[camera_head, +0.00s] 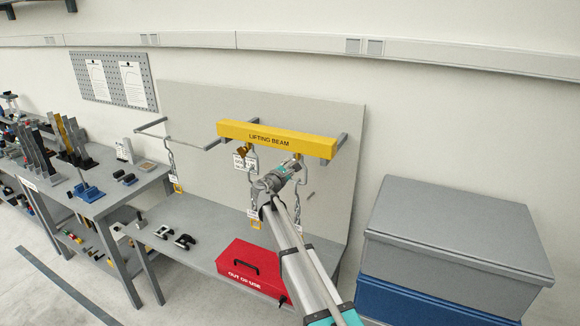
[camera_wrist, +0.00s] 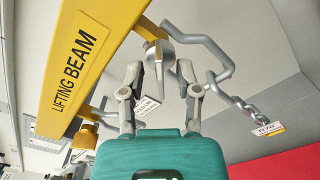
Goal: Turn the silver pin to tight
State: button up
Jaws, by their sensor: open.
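A silver pin-like piece (camera_wrist: 160,58) shows between my fingertips in the wrist view. I cannot tell whether the fingers touch it. My gripper (camera_wrist: 160,76) is open, one finger on each side of that piece. In the head view my gripper (camera_head: 293,172) is just below the beam's right end and hides most of the hardware there.
A tagged chain (camera_wrist: 248,108) hangs at the right in the wrist view. Another shackle (camera_head: 251,161) hangs left of my arm. A red OUT OF USE box (camera_head: 250,268) sits on the bench below. Grey and blue crates (camera_head: 455,240) stand at the right.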

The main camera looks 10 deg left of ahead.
jog(key=shift+w+d, duration=0.15)
jog(key=shift+w, duration=0.2)
